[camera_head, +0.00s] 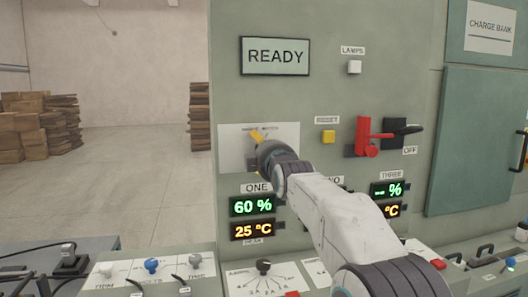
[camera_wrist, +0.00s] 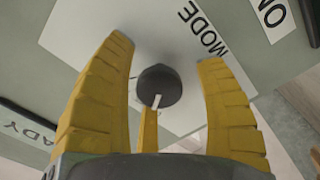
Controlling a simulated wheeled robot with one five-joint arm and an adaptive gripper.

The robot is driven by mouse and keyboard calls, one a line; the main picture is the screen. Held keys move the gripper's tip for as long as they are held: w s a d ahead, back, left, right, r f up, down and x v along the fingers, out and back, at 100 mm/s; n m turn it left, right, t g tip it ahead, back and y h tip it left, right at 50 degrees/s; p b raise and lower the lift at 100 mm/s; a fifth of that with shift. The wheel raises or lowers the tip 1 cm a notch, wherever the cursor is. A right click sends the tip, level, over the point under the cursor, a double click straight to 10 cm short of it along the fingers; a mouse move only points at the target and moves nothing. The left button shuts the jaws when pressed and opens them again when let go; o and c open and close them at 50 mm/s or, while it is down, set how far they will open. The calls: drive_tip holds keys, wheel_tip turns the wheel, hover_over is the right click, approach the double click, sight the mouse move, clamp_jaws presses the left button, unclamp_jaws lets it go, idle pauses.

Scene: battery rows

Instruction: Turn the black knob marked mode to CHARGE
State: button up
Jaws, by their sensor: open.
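The black mode knob (camera_wrist: 160,86) is round with a white pointer mark, on a white plate (camera_wrist: 150,35) printed MODE in the wrist view. The mark is at the knob's lower edge in that view. Other position words on the plate cannot be read. My gripper (camera_wrist: 165,50) is open, its two yellow fingers on either side of the knob with gaps between. A narrow yellow piece shows just below the knob. In the head view my gripper (camera_head: 258,136) is at the white plate (camera_head: 232,150) and hides the knob.
A READY display (camera_head: 275,56) is above the plate. A red lever (camera_head: 363,135), a yellow button (camera_head: 328,136) and a white lamp button (camera_head: 354,67) are to the right. Displays (camera_head: 253,206) sit below. A desk of small knobs (camera_head: 263,266) is in front. Open floor is left.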

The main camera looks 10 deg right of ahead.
drive_tip(key=s, duration=1.2)
idle(0.4)
drive_tip(key=s+f+m+g+p, duration=0.4)
drive_tip(key=s+f+g+p, duration=0.1)
drive_tip(key=s, duration=0.6)
drive_tip(key=s+f+m+g+p, duration=0.4)
drive_tip(key=s+f+p, duration=0.1)
drive_tip(key=s, duration=0.6)
drive_tip(key=s+f+m+g+p, duration=0.4)
drive_tip(key=s+p, duration=0.3)
drive_tip(key=s, duration=0.4)
drive_tip(key=shift+f+g, duration=0.8)
drive_tip(key=shift+a, duration=0.2)
